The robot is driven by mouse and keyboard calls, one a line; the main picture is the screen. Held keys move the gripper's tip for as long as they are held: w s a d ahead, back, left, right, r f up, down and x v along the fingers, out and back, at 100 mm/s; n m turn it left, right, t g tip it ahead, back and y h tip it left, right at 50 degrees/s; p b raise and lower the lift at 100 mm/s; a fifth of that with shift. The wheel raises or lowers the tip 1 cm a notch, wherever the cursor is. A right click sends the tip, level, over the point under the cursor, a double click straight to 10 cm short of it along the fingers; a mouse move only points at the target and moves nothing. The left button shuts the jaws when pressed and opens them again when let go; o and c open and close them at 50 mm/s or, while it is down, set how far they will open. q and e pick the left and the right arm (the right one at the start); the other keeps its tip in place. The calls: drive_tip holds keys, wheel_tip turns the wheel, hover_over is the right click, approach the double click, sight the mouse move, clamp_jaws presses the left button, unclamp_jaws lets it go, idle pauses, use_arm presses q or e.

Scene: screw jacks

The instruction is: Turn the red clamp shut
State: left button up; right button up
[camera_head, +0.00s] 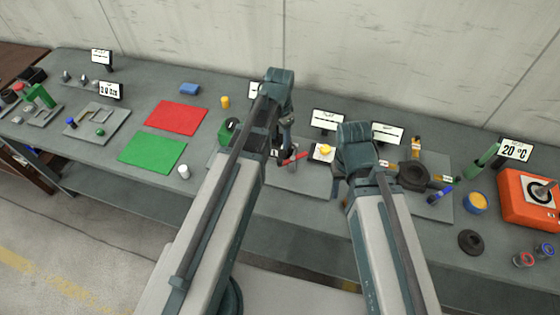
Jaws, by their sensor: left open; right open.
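A red handle bar (296,158), which looks like part of the red clamp, shows on a grey plate (305,182) near the middle of the bench. My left gripper (284,150) points down right beside the bar and overlaps it in the picture. I cannot tell whether they touch. The clamp's body is mostly hidden behind my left gripper and arm. My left gripper is open, with nothing seen in it. My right gripper (339,188) is open and low at the right of the plate, partly hidden by its own wrist. It is apart from the red bar.
A yellow knob (326,150) on a white block sits just right of the bar. Red (176,117) and green (153,152) mats lie left. A green stand (40,96) is far left.

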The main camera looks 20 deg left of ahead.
sight(280, 160)
use_arm(q)
wheel_tip(280, 160, down, 12)
drive_tip(key=b, duration=1.1)
drive_tip(key=shift+f, duration=0.1)
clamp_jaws()
